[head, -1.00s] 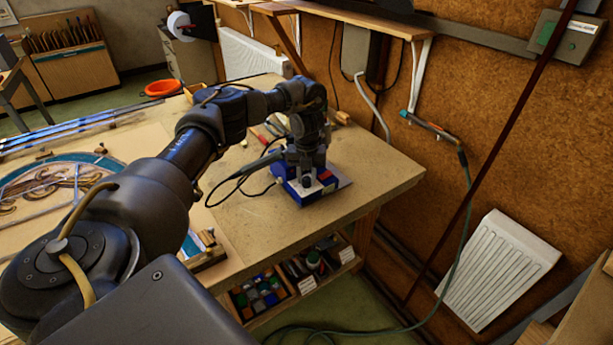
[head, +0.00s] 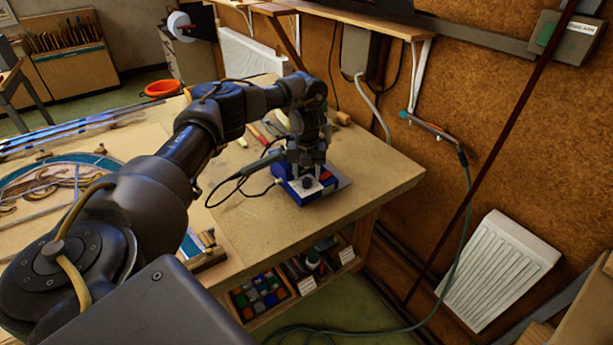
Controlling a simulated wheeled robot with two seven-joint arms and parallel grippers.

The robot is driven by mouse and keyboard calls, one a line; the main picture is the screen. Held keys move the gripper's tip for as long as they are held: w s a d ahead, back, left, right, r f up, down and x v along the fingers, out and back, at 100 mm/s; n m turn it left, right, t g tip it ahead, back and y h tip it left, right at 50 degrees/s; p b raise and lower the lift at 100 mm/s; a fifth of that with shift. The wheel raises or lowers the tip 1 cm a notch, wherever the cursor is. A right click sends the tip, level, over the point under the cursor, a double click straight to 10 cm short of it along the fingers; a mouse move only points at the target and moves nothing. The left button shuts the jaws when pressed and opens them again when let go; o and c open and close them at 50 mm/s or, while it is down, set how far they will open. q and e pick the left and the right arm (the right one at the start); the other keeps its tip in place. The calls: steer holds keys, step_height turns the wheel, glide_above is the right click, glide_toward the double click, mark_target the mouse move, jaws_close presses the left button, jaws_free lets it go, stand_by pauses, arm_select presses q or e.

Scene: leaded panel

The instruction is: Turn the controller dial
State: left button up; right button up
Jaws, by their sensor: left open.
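The controller is a blue box (head: 303,198) with a red switch (head: 326,175), standing on the workbench near its right end. Its dark round dial (head: 307,182) shows on the front of the box. My left gripper (head: 305,169) is open and points down just above and behind the dial, its two fingers apart. I cannot tell whether a finger touches the box. A soldering iron with a black cable (head: 258,165) lies at the left of the box. My right gripper is not in view.
The workbench (head: 380,181) is bare to the right of the box. A leaded panel (head: 55,185) lies at the left. Small tools (head: 262,132) lie behind my gripper. Below are trays of coloured glass (head: 262,292). A cork wall (head: 520,150) stands at the right.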

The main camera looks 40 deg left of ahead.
mark_target(306, 179)
arm_select(q)
step_height(306, 179, up, 10)
steer(key=shift+f+p, duration=0.15)
steer(key=shift+p, duration=0.15)
